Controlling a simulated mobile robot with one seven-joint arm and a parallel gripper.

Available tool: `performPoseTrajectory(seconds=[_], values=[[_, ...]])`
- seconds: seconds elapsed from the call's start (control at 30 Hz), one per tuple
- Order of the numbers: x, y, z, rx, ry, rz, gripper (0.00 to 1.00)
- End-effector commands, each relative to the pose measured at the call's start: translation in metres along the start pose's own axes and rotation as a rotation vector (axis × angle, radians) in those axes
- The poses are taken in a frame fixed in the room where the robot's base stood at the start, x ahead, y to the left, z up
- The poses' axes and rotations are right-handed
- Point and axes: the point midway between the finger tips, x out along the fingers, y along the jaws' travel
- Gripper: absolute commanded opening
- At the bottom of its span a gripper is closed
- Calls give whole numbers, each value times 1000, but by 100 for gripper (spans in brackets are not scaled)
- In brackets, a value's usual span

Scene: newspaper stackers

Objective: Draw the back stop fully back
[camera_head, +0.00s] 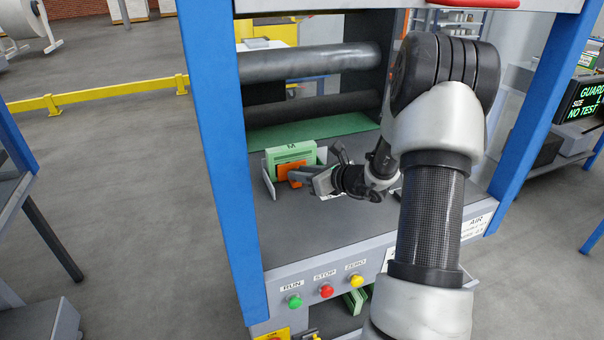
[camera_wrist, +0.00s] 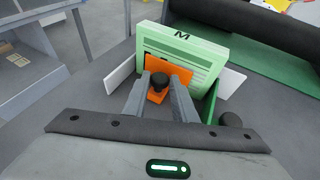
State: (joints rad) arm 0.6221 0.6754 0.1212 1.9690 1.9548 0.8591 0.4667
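An orange L-shaped piece (camera_wrist: 168,70) with a black knob (camera_wrist: 159,81) stands in front of a green block marked M (camera_wrist: 190,48); I take the orange piece to be the back stop. In the head view the orange piece (camera_head: 291,168) and the green block (camera_head: 286,155) sit on the machine's grey deck. My gripper (camera_wrist: 160,84) reaches in from the right in the head view (camera_head: 322,178). In the wrist view its two fingers lie on either side of the knob, very close to it. Whether they press on it cannot be seen.
Pale side plates (camera_wrist: 121,77) flank the green block. Two dark rollers (camera_head: 310,62) cross behind, above a green strip (camera_head: 315,133). Blue posts (camera_head: 222,160) frame the deck at both sides. Green, red and yellow buttons (camera_head: 326,291) are on the front panel.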

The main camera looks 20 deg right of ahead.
Motion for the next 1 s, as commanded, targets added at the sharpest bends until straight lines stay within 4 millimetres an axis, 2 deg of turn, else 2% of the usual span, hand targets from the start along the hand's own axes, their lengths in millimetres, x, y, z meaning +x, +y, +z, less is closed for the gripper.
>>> performPoseTrajectory(seconds=[0.17, 0.27, 0.5, 0.7, 1.0], values=[[-1, 0, 0, 0, 0, 0, 0], [-8, 2, -5, 0, 2, -1, 0], [-57, 24, -26, 2, 3, -3, 0], [-85, 37, -36, 1, 2, -2, 0], [-89, 40, -39, 2, 5, 0, 0]])
